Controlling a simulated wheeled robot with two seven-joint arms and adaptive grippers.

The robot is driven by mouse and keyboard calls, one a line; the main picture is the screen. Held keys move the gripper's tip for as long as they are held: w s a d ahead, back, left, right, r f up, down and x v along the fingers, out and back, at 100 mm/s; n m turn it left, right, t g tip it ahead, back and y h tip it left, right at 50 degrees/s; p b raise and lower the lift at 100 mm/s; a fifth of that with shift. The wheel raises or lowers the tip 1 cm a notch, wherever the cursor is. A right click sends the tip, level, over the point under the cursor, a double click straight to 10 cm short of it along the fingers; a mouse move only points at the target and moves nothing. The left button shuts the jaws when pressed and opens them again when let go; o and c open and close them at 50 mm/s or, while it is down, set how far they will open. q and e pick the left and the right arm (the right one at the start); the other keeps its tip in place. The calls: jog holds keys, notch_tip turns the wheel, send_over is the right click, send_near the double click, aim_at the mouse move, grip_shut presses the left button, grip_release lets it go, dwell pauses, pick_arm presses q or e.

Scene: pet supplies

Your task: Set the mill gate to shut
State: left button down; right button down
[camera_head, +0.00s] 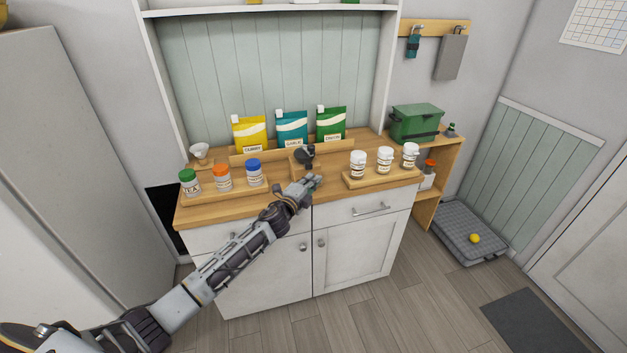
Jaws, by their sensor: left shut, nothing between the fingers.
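What looks like the mill (305,155) stands near the middle of the wooden counter, with a dark top on a small wooden stand. Its gate is too small to make out, and I cannot tell its setting. My left gripper (316,183) is shut and empty, just in front of and slightly right of the mill's stand. The arm covers part of the counter's front edge. I cannot tell whether the fingertips touch the stand. My right gripper is not in view.
Jars with green, orange and blue lids (222,178) stand left on the counter (215,212). White-lidded jars (384,160) stand on a wooden tray at right. Yellow, teal and green bags (292,130) stand behind. A white scoop-like item (200,150) is at back left.

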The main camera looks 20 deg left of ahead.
pick_arm(q)
jog(key=s+a+b, duration=0.1)
jog(key=s, duration=0.8)
jog(key=shift+a, duration=0.4)
jog(key=shift+f, duration=0.1)
dwell(0.5)
